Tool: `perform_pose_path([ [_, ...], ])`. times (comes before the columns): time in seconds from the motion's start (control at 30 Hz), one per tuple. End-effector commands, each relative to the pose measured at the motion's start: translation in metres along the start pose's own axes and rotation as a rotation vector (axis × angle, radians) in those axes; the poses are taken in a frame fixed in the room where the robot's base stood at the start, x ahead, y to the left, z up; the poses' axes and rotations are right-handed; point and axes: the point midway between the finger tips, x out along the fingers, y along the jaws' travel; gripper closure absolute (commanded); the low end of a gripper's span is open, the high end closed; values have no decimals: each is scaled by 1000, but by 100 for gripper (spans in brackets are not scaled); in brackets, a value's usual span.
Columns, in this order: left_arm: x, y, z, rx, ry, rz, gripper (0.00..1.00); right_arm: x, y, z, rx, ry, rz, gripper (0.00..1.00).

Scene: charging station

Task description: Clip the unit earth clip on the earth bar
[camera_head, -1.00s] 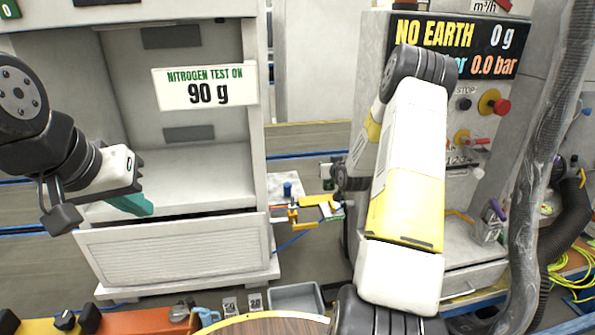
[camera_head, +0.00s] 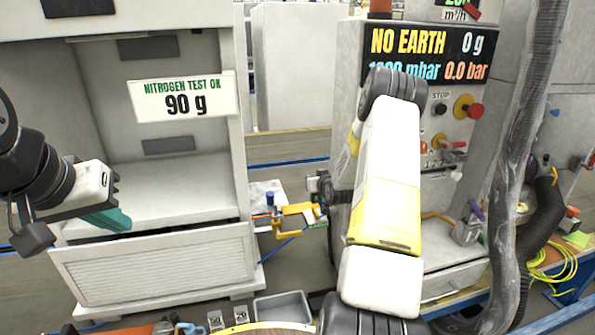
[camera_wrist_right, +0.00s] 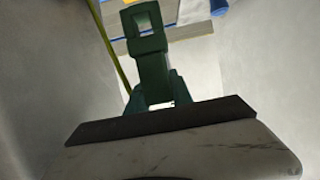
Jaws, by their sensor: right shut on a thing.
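My right gripper (camera_head: 314,208) is at the end of the white and yellow arm, beside the unit's lower right side; it is small and partly hidden. In the right wrist view its dark green fingers (camera_wrist_right: 150,60) are together. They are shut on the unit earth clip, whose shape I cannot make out. A thin yellow-green cable (camera_wrist_right: 110,50) runs beside the fingers. An orange-yellow bracket (camera_head: 297,212) with a blue-topped part is at this spot; I cannot tell which part is the earth bar. My left gripper (camera_head: 110,218) has teal fingers before the left cabinet; its opening is unclear.
The left cabinet (camera_head: 160,270) carries a "NITROGEN TEST OK 90 g" sign (camera_head: 183,97). The charging station display (camera_head: 425,55) reads "NO EARTH". A thick grey hose (camera_head: 515,180) hangs at the right. A grey tray (camera_head: 283,307) is at the bottom. Floor shows between cabinet and station.

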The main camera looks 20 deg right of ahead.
Motion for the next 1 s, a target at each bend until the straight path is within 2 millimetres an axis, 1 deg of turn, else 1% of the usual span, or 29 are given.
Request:
perform_pose_path([
  [0.03,0,0,0,0,0,0,100,2,0,5,0,-1,-1,100],
  [0.2,0,0,0,0,0,0,100,7,0,17,0,0,0,100],
  [0.33,0,0,0,0,0,0,100,8,0,22,-1,1,0,100],
  [1.0,0,0,0,0,0,0,100,9,-1,24,-1,2,-1,100],
])
